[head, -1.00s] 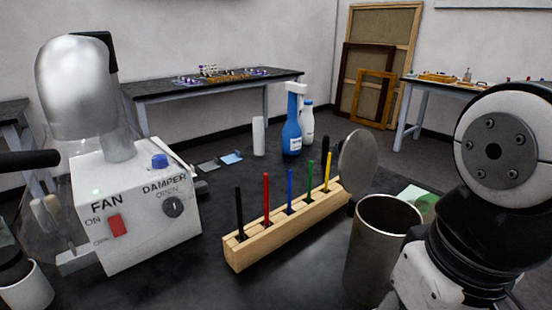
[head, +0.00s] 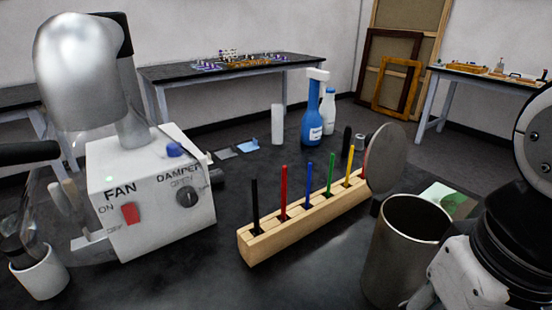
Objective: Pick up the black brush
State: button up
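The black brush (head: 255,205) stands upright in the leftmost slot of a light wooden block (head: 308,222) on the dark table. A red brush (head: 284,190), a blue one (head: 307,184), a green one (head: 331,174) and a yellow one (head: 355,165) stand in the same block to its right. Only the thin upper parts of the brushes show; their lower ends are hidden in the block. My arm shows at the right edge, but my gripper is not in the picture.
A white fan and damper box (head: 150,215) stands left of the block. A metal cup (head: 405,255) and a round disc (head: 385,158) are at its right. A blue spray bottle (head: 312,125) stands behind. Dark table (head: 215,280) in front of the block is clear.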

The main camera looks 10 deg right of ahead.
aim_at(257, 233)
jog(key=l+u, duration=0.25)
jog(key=l, duration=0.5)
jog(key=l+u, duration=0.25)
jog(key=l, duration=0.5)
jog(key=k+j+u, duration=0.35)
jog(key=k+u, duration=0.15)
jog(key=k, duration=0.2)
